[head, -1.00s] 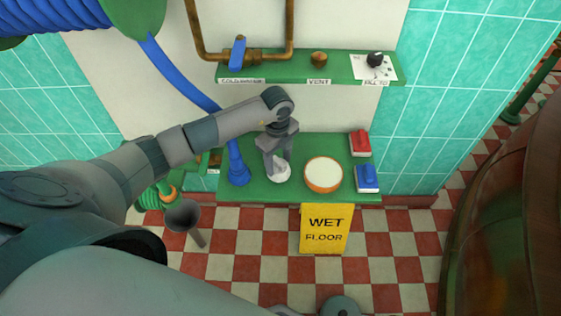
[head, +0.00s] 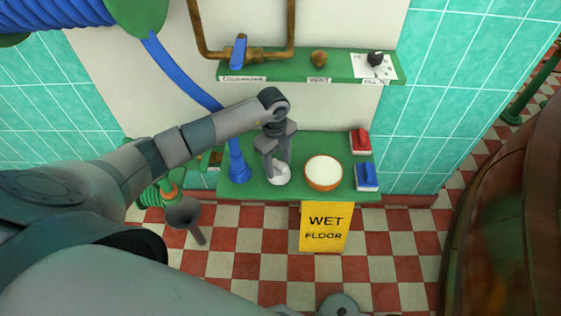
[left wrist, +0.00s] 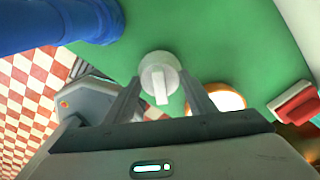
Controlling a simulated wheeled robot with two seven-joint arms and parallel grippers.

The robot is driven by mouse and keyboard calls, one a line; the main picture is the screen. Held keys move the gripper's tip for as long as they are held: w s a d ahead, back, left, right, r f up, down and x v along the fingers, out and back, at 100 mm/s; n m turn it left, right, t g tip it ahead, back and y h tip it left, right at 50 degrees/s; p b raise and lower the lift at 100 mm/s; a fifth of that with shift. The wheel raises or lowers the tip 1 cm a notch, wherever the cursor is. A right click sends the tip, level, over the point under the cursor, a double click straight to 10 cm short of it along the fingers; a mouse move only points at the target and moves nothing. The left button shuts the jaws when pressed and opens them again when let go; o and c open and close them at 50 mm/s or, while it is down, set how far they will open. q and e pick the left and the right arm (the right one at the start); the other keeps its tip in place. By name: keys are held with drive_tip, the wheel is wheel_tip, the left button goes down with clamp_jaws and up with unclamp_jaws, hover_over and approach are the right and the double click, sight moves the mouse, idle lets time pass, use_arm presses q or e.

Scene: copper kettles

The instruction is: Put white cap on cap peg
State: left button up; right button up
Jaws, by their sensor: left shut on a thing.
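The white cap (head: 280,176) is a small round piece at the front of the lower green shelf (head: 258,192). In the left wrist view the white cap (left wrist: 149,76) shows a raised bar across its face. My left gripper (head: 277,169) points down over it, shut on it; its fingers (left wrist: 162,94) flank the bar in the wrist view. Whether the cap touches the shelf is unclear. I cannot make out a cap peg for certain. My right gripper does not show.
A blue hose end (head: 238,170) stands left of the cap, an orange-rimmed white bowl (head: 323,174) right of it. Red (head: 360,142) and blue (head: 367,177) blocks sit farther right. The upper shelf (head: 290,71) carries valves and a knob. A yellow wet-floor sign (head: 325,229) hangs in front.

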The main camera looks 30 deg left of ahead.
use_arm(q)
drive_tip(key=shift+s+d+f, duration=0.35)
drive_tip(key=o, duration=1.6)
drive_tip(key=shift+d, duration=0.1)
drive_tip(key=shift+c, duration=0.2)
drive_tip(key=shift+s+r, duration=0.1)
drive_tip(key=shift+r, duration=0.05)
drive_tip(key=shift+w+r, duration=0.2)
drive_tip(key=shift+r, duration=0.4)
drive_tip(key=r, duration=0.6)
drive_tip(key=shift+s+a+r+b, duration=0.15)
drive_tip(key=shift+a+r+b, duration=0.1)
drive_tip(key=shift+b, duration=0.15)
drive_tip(key=shift+d, duration=0.1)
